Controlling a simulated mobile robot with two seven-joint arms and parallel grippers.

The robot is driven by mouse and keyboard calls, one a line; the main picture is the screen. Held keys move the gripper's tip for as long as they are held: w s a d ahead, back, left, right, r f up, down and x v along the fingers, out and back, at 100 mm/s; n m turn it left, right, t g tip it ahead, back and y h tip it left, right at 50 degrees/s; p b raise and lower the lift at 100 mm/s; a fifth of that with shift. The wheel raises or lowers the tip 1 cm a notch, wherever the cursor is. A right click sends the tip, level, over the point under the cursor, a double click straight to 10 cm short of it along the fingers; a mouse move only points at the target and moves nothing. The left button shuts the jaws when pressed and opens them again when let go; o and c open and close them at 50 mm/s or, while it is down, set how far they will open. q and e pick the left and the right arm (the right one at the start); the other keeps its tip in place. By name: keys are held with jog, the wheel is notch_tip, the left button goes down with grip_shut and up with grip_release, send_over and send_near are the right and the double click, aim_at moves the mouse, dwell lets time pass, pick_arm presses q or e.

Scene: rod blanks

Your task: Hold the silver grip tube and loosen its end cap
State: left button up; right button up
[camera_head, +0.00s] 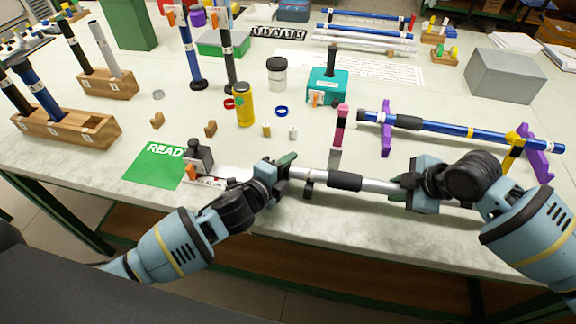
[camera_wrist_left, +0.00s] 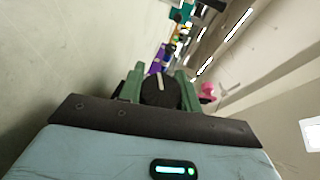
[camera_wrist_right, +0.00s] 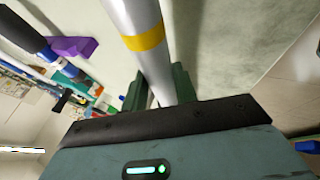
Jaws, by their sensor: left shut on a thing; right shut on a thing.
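The silver grip tube (camera_head: 378,186) lies roughly level along the table's front edge, with a black band (camera_head: 345,181) near its middle. My right gripper (camera_head: 407,185) is shut on its right part. In the right wrist view the silver tube (camera_wrist_right: 137,38), with a yellow band, runs between the green fingers (camera_wrist_right: 158,88). My left gripper (camera_head: 285,168) is at the tube's left end. In the left wrist view its fingers are shut on the round black end cap (camera_wrist_left: 160,92), which has a pale line on its face. The joint between cap and tube is hidden.
A blue tube (camera_head: 450,127) rests on purple stands (camera_head: 387,128) behind my right gripper. A pink-topped post (camera_head: 340,125) stands just behind the silver tube. A green sign (camera_head: 158,166) and a small black-knobbed fixture (camera_head: 200,155) are left of my left gripper.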

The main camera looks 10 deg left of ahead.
pick_arm(q)
jog(key=shift+g, duration=0.3)
jog(key=o, duration=1)
jog(key=shift+s, duration=0.1)
jog(key=v, duration=1.1)
jog(key=shift+s+a+r, duration=0.1)
jog(key=shift+s+a, duration=0.1)
jog(key=shift+s, duration=0.15)
jog(key=shift+f, duration=0.35)
pick_arm(e)
jog(key=shift+f, duration=0.6)
jog(key=o, duration=1.1)
jog(key=shift+r, duration=0.1)
jog(key=v, duration=1.2)
